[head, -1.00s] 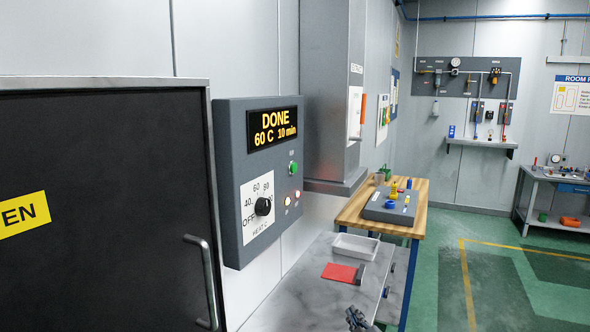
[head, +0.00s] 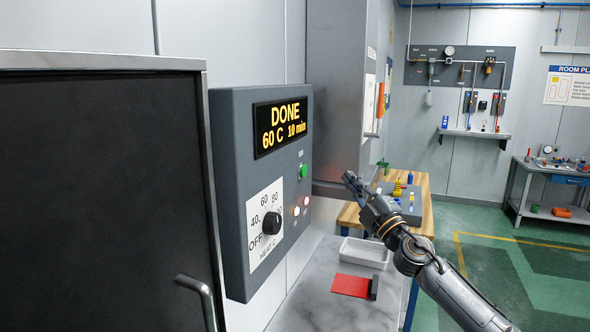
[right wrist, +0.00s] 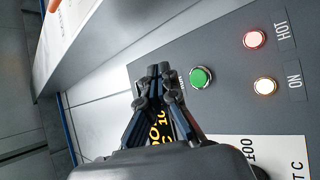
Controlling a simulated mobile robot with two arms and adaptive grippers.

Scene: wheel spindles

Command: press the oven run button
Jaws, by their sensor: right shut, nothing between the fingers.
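The oven's grey control box (head: 232,185) stands at the centre-left in the head view. Its display (head: 280,127) reads DONE, 60 C, 10 min. The green run button (head: 303,171) is on the panel below the display; it also shows in the right wrist view (right wrist: 201,78). My right gripper (head: 349,178) is shut and empty, to the right of the button in the head view. In the right wrist view the shut fingertips (right wrist: 158,70) appear just left of the button; a gap in depth cannot be judged. My left gripper is not in view.
A heat dial (head: 271,223) and two lit lamps (head: 296,211) sit below the button. The dark oven door (head: 100,200) with its handle (head: 200,295) is at left. A white tray (head: 364,252) and red card (head: 350,285) lie on the counter below.

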